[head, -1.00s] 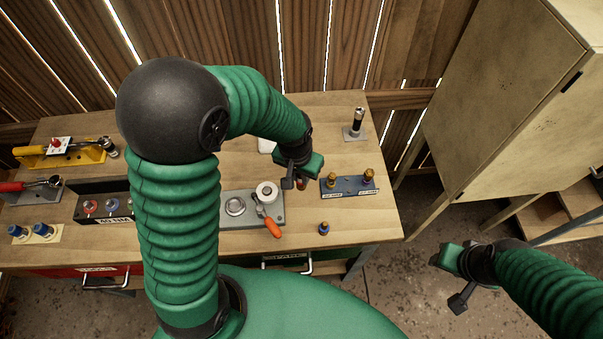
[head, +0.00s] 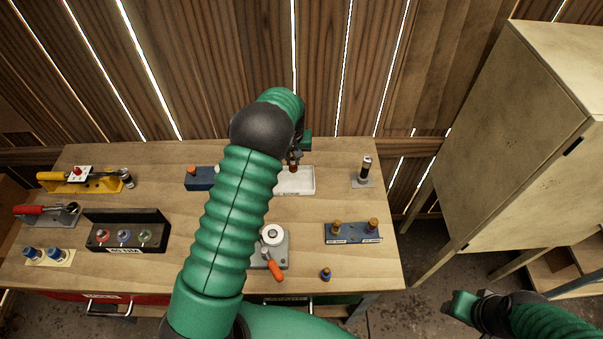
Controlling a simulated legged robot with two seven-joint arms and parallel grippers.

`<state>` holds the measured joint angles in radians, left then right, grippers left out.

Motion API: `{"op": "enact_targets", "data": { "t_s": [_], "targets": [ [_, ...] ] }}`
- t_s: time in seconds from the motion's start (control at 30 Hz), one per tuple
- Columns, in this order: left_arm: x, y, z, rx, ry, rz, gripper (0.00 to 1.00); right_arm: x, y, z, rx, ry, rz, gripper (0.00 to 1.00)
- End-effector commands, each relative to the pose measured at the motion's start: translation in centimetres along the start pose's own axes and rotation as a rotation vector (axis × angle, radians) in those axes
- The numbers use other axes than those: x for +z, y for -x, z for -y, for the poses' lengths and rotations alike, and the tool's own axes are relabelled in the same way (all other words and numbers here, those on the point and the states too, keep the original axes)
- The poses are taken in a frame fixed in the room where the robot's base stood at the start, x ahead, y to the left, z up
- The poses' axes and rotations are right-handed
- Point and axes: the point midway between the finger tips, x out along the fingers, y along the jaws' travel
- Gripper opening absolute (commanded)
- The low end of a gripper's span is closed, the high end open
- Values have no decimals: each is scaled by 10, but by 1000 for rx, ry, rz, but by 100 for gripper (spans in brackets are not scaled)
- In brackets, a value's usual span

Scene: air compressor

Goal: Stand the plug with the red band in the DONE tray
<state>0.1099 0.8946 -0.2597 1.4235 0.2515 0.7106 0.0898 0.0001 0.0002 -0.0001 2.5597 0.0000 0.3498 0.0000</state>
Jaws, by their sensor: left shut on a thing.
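My left gripper (head: 294,157) is at the back of the bench, over the white tray (head: 306,188). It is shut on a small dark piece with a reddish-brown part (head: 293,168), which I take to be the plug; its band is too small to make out. The plug hangs roughly upright at the tray, and I cannot tell whether it touches the tray floor. My arm hides part of the tray's left side, and no DONE label is readable.
A blue block (head: 201,182) with an orange-topped piece stands left of the tray. A blue rack (head: 353,237) holds two brass pieces. A small brass-and-blue piece (head: 326,274) stands near the front edge. A dark cylinder on a plate (head: 366,168) is at right.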

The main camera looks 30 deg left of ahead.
Motion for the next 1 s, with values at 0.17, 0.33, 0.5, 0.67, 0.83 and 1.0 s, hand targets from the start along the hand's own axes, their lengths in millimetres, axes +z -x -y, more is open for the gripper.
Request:
{"op": "enact_targets", "data": {
  "t_s": [0.17, 0.33, 0.5, 0.67, 0.83, 1.0],
  "targets": [
    [-5, -8, 4, -2, 12, -3, 0, 1, -4, 0, 0, 0, 0, 43],
    [-3, -27, 4, -2, 12, -2, 0, 5, -18, 0, 0, 0, 0, 43],
    [1, -52, 4, -3, 11, -1, 0, 9, -36, 0, 0, 0, 1, 43],
    [4, -67, 3, -3, 11, -3, 0, 11, -46, 0, 0, 0, 0, 43],
    [4, -70, 4, -2, 11, -3, 0, 11, -47, 0, 0, 0, 0, 43],
    [4, -69, 4, -2, 11, -3, 0, 11, -47, 0, 0, 0, 0, 43]
  ]
}}
